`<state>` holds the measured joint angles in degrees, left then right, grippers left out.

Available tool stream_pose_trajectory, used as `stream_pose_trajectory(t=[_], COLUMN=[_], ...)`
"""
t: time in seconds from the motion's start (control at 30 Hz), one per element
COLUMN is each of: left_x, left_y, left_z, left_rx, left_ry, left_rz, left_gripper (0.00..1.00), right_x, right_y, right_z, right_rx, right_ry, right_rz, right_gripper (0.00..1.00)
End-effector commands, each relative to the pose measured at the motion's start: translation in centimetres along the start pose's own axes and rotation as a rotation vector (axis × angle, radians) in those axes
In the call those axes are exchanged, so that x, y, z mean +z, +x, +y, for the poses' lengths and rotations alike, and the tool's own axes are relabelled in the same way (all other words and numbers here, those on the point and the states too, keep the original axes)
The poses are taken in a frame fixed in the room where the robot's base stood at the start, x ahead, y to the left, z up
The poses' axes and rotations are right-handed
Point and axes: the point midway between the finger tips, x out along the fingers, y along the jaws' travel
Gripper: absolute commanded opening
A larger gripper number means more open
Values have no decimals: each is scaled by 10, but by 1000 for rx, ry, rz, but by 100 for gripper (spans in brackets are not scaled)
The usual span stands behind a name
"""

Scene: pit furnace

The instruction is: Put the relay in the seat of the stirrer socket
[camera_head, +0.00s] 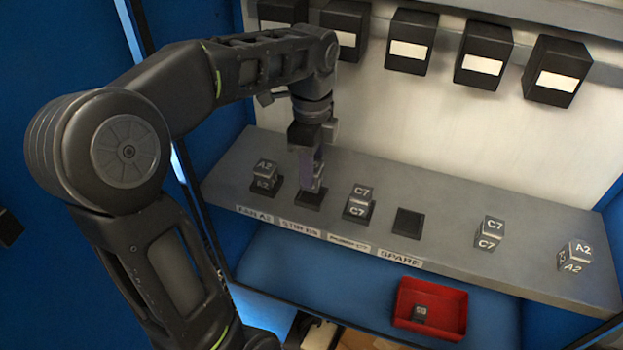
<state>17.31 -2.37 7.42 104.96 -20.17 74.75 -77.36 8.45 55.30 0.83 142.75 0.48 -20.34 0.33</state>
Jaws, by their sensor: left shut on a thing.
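My left gripper (311,180) points down over the stirrer socket (309,200), a dark square pad on the grey shelf behind a label that seems to read STIR. It is shut on a small grey relay (318,187), mostly hidden by the fingers. The relay is at or just above the pad; I cannot tell whether it touches the seat. My right gripper is not in view.
On the shelf (455,250), the fan socket holds an A2 relay (265,172) and the pump socket a C7 relay (360,198). The spare socket (408,222) is empty. Loose C7 (490,232) and A2 (574,255) blocks stand right. A red tray (450,295) holds a dark block (420,313).

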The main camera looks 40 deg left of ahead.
Motion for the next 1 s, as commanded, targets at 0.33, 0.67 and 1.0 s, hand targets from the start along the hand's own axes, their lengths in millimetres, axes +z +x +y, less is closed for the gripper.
stream_pose_trajectory(t=[0.33, 0.67, 1.0], left_x=[0, 0, 0], left_y=[32, 38, 41], left_z=[1, 0, 0], left_rx=[4, -1, 0], left_ry=[0, 0, 0], left_rz=[-1, 0, 0], left_gripper=[0, 0, 52], right_x=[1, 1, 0], right_y=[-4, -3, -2], right_z=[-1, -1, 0], right_rx=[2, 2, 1], right_ry=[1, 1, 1], right_rz=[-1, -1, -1], right_gripper=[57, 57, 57])
